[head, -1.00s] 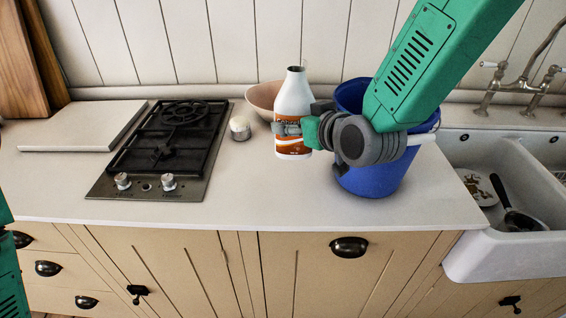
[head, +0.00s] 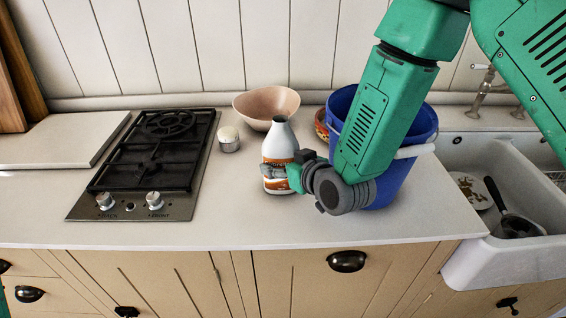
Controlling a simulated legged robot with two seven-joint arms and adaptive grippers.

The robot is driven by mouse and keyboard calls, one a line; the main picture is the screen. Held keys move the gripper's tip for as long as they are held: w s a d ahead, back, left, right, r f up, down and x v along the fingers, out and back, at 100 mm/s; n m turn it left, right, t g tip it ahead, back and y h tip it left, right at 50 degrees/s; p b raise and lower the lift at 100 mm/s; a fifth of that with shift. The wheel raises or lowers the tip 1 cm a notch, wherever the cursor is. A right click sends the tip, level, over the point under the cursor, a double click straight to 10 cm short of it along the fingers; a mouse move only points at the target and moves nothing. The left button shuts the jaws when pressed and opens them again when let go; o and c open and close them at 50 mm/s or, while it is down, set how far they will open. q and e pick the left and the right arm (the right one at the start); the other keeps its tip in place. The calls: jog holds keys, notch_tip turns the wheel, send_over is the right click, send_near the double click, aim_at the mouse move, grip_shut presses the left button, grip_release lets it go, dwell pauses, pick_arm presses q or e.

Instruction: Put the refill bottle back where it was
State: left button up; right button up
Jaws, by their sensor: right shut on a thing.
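The refill bottle (head: 280,142) is white with an orange label and an open dark mouth. It stands upright, its base at or just above the worktop, in front of the pink bowl and left of the blue bucket. My right gripper (head: 276,175) is shut on the lower part of the bottle, coming from the right. Its fingers cover part of the label. I cannot tell for certain whether the base touches the worktop. My left gripper is not in view.
The blue bucket (head: 400,180) stands close behind my right arm. A pink bowl (head: 262,106), a small white-topped pot (head: 229,140) and a black gas hob (head: 150,155) are to the left and behind. A sink (head: 470,240) is at right. The front worktop (head: 225,225) is clear.

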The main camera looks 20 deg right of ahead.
jog(key=shift+f, duration=0.15)
jog(key=o, duration=1.4)
jog(key=shift+o, duration=0.2)
jog(key=v, duration=1.2)
jog(key=shift+b, duration=0.4)
jog(key=shift+d, duration=0.1)
